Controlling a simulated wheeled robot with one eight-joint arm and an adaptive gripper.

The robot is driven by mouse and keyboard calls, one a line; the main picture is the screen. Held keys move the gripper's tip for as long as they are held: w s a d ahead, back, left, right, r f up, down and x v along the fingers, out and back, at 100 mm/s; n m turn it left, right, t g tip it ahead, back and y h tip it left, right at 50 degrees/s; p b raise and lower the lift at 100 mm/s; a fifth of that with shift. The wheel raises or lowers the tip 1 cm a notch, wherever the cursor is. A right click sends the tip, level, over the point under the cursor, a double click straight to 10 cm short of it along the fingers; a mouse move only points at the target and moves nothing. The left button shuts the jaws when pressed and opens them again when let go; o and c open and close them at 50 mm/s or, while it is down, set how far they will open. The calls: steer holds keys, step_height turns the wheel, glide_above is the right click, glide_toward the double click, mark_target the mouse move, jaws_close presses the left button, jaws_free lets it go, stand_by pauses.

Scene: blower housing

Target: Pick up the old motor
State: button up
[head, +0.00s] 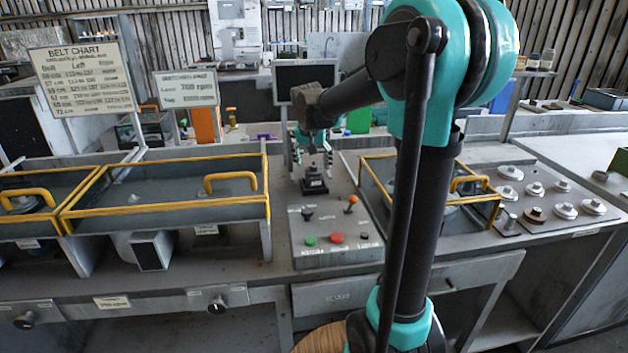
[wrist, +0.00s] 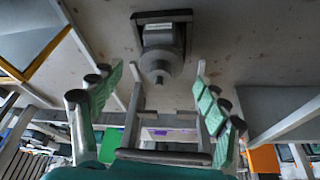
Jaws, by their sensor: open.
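A dark grey motor (head: 314,184) stands on the grey bench between the yellow-railed housings. It also shows in the wrist view, a grey body (wrist: 163,46) with a round stepped hub on a dark base plate. A small label on it is too small to read. My gripper (head: 313,164) is over the motor, fingers pointing down. In the wrist view my gripper (wrist: 160,75) is open, its green-padded fingers apart on either side of the hub, with nothing held between them. Whether the pads touch the motor cannot be told.
A control panel (head: 337,240) with green and red buttons and two levers lies in front of the motor. Yellow-railed housings (head: 190,200) stand left, and another (head: 430,190) right. Several pulleys sit on a plate (head: 545,200) at the right. A monitor (head: 306,75) stands behind.

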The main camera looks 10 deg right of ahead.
mark_target(313, 165)
steer(key=shift+x, duration=1.8)
steer(key=c, duration=1.6)
steer(key=shift+r, duration=0.1)
steer(key=shift+c, duration=0.2)
